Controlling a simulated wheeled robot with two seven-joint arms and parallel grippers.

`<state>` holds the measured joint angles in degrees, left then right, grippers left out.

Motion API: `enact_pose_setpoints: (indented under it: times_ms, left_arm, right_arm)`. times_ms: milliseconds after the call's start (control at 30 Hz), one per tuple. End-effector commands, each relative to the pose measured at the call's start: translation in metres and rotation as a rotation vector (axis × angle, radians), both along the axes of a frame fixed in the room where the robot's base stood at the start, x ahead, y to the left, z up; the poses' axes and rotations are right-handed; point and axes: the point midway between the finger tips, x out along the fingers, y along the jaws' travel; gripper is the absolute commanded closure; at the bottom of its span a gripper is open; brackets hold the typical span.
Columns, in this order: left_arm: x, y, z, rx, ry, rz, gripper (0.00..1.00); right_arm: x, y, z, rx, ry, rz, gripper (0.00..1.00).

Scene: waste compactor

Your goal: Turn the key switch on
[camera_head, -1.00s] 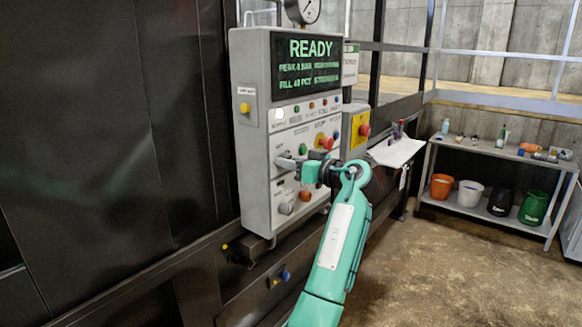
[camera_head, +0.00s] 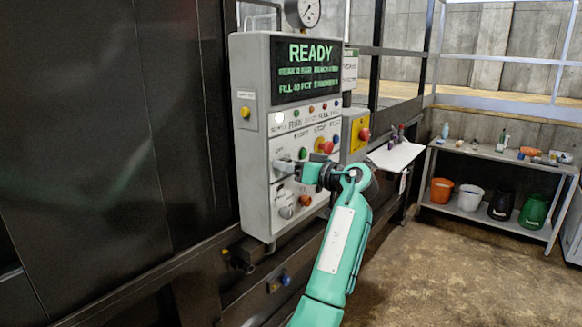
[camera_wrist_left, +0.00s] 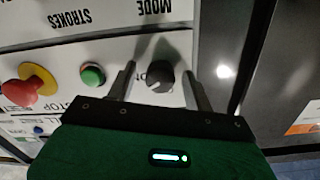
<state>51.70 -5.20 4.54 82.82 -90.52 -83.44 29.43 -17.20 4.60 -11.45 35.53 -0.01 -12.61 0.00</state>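The grey control panel (camera_head: 256,170) has a lit screen reading READY. In the left wrist view, which shows the panel upside down, a round black knob (camera_wrist_left: 160,76) with a white pointer mark sits between the fingers of my left gripper (camera_wrist_left: 165,82). The fingers are open, one on each side of the knob, with visible gaps. I cannot tell for certain that this knob is the key switch; no key shows. My right gripper is not in view.
A green button (camera_wrist_left: 92,75) and a red mushroom button (camera_wrist_left: 24,92) on a yellow base are beside the knob. Lower on the panel are a grey knob (camera_head: 286,212) and an orange button (camera_head: 305,200). A shelf (camera_head: 462,209) with buckets stands at the right.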

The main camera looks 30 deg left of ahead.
Motion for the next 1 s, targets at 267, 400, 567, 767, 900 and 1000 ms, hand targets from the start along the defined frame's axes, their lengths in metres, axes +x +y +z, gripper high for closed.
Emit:
enact_pose_setpoints:
  times_ms: [267,400,567,767,900,1000]
  left_arm:
    - [0.0,-0.003,-0.001,-0.001,0.0,-0.001,0.48]
    - [-0.002,-0.021,-0.003,-0.002,-0.001,-0.002,0.48]
    - [-0.005,-0.056,-0.004,-0.001,-0.002,-0.003,0.48]
    - [-0.009,-0.101,-0.001,-0.001,-0.001,-0.003,0.48]
    - [-0.011,-0.123,0.001,-0.001,0.0,-0.002,0.48]
    - [-0.012,-0.132,0.003,0.0,-0.001,0.0,0.48]
  right_arm:
    - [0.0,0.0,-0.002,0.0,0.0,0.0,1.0]
    - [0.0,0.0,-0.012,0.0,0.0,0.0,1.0]
    - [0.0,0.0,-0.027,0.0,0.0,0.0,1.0]
    - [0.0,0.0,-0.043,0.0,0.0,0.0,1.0]
    - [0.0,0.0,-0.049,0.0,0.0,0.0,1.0]
    - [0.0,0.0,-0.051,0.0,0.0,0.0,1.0]
